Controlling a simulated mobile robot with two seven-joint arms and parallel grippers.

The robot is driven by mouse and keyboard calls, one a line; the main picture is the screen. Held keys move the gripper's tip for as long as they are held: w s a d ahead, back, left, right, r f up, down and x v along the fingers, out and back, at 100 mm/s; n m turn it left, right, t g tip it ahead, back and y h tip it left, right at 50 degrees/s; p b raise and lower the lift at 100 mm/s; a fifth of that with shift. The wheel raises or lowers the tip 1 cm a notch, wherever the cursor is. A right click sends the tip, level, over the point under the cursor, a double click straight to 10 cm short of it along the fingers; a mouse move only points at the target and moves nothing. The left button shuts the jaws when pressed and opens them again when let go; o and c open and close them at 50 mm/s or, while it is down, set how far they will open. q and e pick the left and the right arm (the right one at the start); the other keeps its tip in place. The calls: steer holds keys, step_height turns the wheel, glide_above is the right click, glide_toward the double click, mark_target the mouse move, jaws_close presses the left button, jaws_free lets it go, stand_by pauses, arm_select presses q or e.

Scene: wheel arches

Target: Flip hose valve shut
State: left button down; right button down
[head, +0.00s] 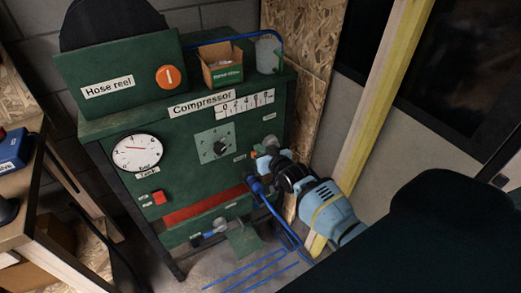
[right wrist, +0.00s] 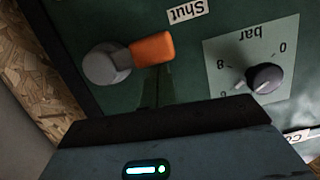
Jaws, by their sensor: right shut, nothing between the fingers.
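The hose valve has an orange lever (right wrist: 153,49) on a round grey hub (right wrist: 107,64), on the green compressor panel. In the right wrist view, which is upside down, the lever lies sideways, its free end pointing toward the dial and close to the "Shut" label (right wrist: 187,11). In the head view only a little orange of the lever (head: 256,155) shows beside my gripper. My right gripper (head: 264,160) is shut and empty, close to the panel at the valve; whether it touches the lever I cannot tell. My left gripper is not in view.
A bar dial (right wrist: 264,78) sits beside the valve. The panel also bears a tank gauge (head: 137,153), a red switch (head: 159,197) and a lower blue-handled fitting (head: 208,234). A blue hose (head: 276,214) hangs by my right arm. A wooden post (head: 378,100) stands to the right.

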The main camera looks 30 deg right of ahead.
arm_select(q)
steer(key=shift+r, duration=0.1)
